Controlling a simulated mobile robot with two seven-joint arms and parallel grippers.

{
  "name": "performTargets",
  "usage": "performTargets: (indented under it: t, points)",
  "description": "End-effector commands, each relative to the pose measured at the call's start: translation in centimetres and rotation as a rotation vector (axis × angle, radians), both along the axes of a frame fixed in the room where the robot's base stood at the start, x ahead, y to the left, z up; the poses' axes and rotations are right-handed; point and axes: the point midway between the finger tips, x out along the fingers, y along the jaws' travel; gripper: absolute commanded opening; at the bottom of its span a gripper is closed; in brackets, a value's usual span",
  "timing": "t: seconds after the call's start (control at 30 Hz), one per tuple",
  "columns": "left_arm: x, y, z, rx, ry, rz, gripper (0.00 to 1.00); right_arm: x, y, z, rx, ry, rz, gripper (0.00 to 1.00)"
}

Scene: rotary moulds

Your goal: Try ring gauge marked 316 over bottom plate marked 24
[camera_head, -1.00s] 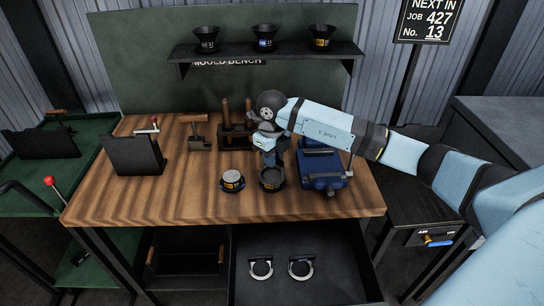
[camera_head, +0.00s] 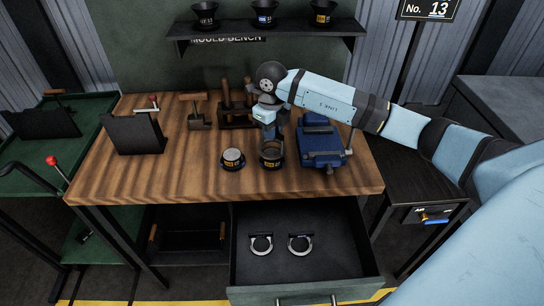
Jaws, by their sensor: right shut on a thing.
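Two ring gauges lie in the open drawer under the bench, a left one (camera_head: 261,251) and a right one (camera_head: 300,251), each a pale open ring with a dark bar. Their markings are too small to read. On the bench stands a dark round piece with a pale top and yellow label (camera_head: 233,162). Just right of it is a dark, hollow-looking round piece with a yellow label (camera_head: 271,160). My right gripper (camera_head: 270,138) points down at this piece's back rim and is shut on it; the fingertips are partly hidden. My left gripper is not in view.
A blue vise-like device (camera_head: 320,146) stands close right of my right gripper. A dark stand (camera_head: 133,135) is at left. The shelf (camera_head: 265,40) holds three dark cups. The bench front-left is clear.

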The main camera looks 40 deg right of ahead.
Motion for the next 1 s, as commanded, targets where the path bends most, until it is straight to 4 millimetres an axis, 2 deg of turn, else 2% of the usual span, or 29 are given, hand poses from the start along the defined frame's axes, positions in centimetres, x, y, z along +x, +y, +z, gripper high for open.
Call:
performTargets:
  t: [0.7, 1.0]
  points:
    - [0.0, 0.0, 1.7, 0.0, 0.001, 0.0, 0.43, 0.0, 0.0, 3.1, 0.0, -0.001, -0.001, 0.0]
    - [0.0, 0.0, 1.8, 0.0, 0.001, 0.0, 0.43, 0.0, 0.0, 3.3, 0.0, -0.001, -0.001, 0.0]
